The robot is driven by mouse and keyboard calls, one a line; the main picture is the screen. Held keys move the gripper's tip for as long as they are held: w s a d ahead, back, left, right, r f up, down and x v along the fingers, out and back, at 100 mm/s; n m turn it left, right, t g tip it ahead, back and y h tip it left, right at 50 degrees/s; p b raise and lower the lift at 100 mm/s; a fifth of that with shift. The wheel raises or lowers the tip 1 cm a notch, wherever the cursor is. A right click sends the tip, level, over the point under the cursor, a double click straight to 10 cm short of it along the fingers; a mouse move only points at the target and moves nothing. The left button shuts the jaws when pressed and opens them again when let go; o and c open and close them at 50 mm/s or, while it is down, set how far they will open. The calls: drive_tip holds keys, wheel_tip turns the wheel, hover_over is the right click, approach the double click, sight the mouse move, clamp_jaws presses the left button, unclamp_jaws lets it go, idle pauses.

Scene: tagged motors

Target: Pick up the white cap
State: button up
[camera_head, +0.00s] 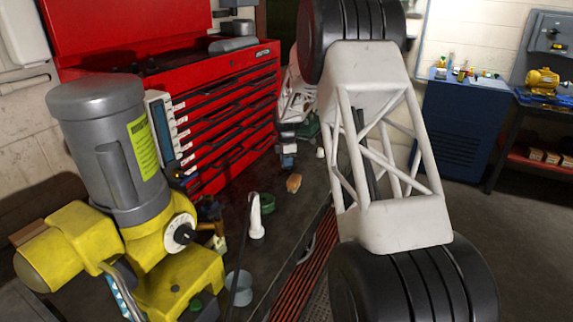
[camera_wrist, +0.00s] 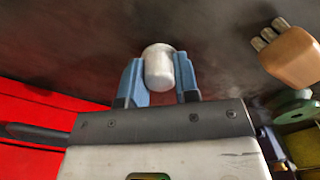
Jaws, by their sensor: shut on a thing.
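The white cap (camera_wrist: 159,69) is a small, smooth, rounded white piece between the two blue fingers of my gripper in the wrist view (camera_wrist: 160,82). The fingers press on it from both sides, and its rounded end sticks out past their tips. In the head view my gripper (camera_head: 288,160) is small and far off, over the dark bench in front of the red tool chest. The cap in its fingers is too small to make out there. I cannot tell how high it is above the bench.
A tan block with pegs (camera_wrist: 290,52) lies close on the right; it also shows in the head view (camera_head: 294,183). A green round part (camera_head: 268,203) and a white bottle-like thing (camera_head: 256,216) stand nearer. A small white object (camera_head: 320,153) sits right of my gripper. The red chest (camera_head: 225,110) stands behind.

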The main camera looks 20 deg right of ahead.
wheel_tip(320, 180, up, 9)
drive_tip(key=shift+f, duration=0.1)
idle(0.4)
drive_tip(key=shift+d, duration=0.15)
idle(0.9)
